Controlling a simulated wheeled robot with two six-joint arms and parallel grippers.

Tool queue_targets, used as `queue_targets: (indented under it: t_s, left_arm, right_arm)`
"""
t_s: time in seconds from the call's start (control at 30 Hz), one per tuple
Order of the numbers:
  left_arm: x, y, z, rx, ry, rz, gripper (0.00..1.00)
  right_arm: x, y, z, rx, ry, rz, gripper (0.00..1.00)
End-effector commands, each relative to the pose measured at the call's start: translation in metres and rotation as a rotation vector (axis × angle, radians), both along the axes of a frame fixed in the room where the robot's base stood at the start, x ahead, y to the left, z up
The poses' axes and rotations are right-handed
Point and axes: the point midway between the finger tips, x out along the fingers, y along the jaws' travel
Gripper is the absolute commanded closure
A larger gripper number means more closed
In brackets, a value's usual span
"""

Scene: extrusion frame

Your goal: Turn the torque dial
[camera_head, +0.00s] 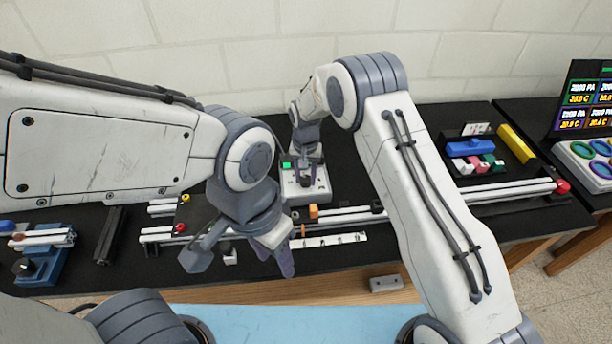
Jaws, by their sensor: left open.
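A small pale box (318,195) with a lit green patch stands on the black bench near the middle of the view. It looks like the unit that carries the torque dial; the dial itself is hidden or too small to make out. My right gripper (305,178) points down at the top of this box, and its fingers are too small and dark to show whether they touch or grip anything. My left gripper (240,266) is open in front of the rails, with its two fingers spread wide and nothing seen held between them.
Metal rails (350,216) run along the bench, with a small orange block (313,211) on them. A blue fixture (45,262) stands at the far left.

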Motion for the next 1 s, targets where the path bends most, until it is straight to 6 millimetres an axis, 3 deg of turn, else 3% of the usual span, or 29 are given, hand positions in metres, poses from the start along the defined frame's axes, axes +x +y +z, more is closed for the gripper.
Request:
queue_targets:
  t_s: [0.47, 1.0]
  left_arm:
    - [0.000, 0.000, -0.009, 0.000, 0.000, 0.001, 0.50]
    - [0.000, 0.000, -0.033, 0.000, 0.001, 0.006, 0.50]
  right_arm:
    - [0.000, 0.000, -0.001, 0.001, 0.000, 0.088, 1.00]
    - [0.000, 0.000, 0.000, 0.000, 0.000, 0.473, 1.00]
